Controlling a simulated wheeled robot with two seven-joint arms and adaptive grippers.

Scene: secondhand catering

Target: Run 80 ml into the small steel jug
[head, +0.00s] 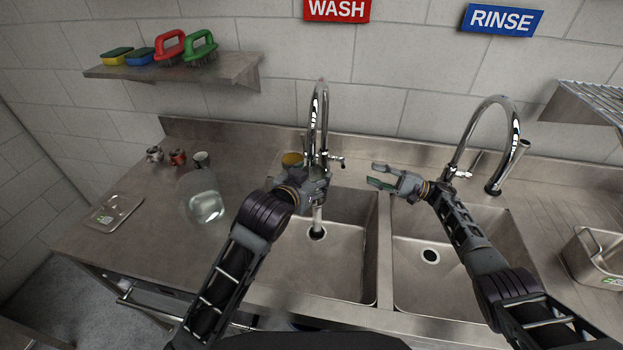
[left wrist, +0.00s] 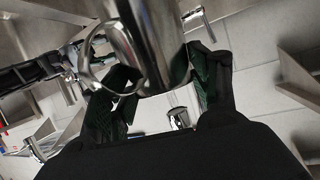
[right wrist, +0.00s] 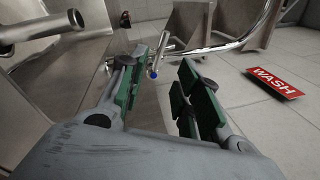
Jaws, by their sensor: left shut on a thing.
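My left gripper (head: 318,185) is in front of the wash tap (head: 318,110), over the left basin. In the left wrist view it (left wrist: 165,105) is shut on a small steel jug (left wrist: 155,40) with a loop handle. In the head view the gripper hides the jug, and its water level does not show. A pale vertical strip runs below the gripper to the drain; I cannot tell whether it is water. My right gripper (head: 380,176) is open and empty, right of the tap lever (head: 337,160). In the right wrist view the blue-dotted lever (right wrist: 153,72) shows beyond the open fingers (right wrist: 160,95).
The rinse tap (head: 500,110) arches over the right basin (head: 445,280). A yellow-topped container (head: 292,160) is behind my left gripper. A steel container (head: 600,258) is far right.

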